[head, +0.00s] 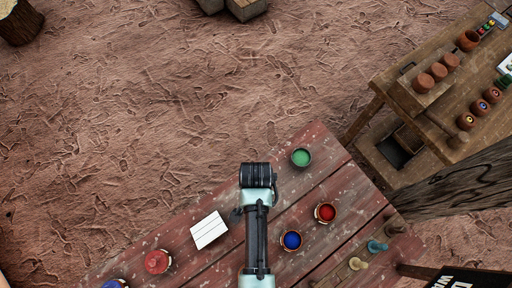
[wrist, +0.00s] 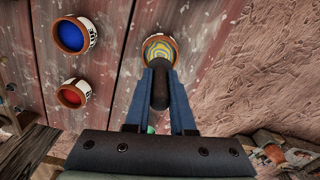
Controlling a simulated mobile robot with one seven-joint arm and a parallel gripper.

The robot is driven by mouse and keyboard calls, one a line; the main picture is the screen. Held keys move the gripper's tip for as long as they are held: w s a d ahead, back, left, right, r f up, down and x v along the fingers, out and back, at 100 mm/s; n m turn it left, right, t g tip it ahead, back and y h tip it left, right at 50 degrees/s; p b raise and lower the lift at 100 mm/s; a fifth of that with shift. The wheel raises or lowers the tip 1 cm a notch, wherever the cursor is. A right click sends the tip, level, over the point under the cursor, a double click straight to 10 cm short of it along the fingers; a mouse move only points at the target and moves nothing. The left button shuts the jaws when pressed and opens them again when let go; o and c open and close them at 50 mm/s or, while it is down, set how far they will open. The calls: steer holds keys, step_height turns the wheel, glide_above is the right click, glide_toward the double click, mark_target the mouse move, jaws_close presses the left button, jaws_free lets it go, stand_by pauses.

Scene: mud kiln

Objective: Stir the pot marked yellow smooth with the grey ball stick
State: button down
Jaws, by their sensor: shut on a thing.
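A terracotta pot (wrist: 158,43) with swirled yellow and blue-grey paint stands just past my fingertips in the wrist view. In the head view my arm hides it. My gripper (wrist: 161,80) is shut on a dark grey stick (wrist: 159,94), seen nearly end-on between the two blue fingers. The stick's lower end is hidden, so I cannot tell how deep it reaches into the pot. In the head view my gripper is hidden under my black wrist, over the red plank table.
A green pot (head: 301,157), a red pot (head: 326,212) and a blue pot (head: 291,240) stand close on the right. A white card (head: 210,230) and a red-topped pot (head: 157,261) lie left. Several sticks (head: 376,247) stand at the right edge. A wooden bench (head: 440,115) is beyond.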

steer(key=shift+f+b, duration=0.9)
steer(key=shift+f, duration=0.6)
steer(key=shift+r+p, duration=0.1)
steer(key=shift+p, duration=0.2)
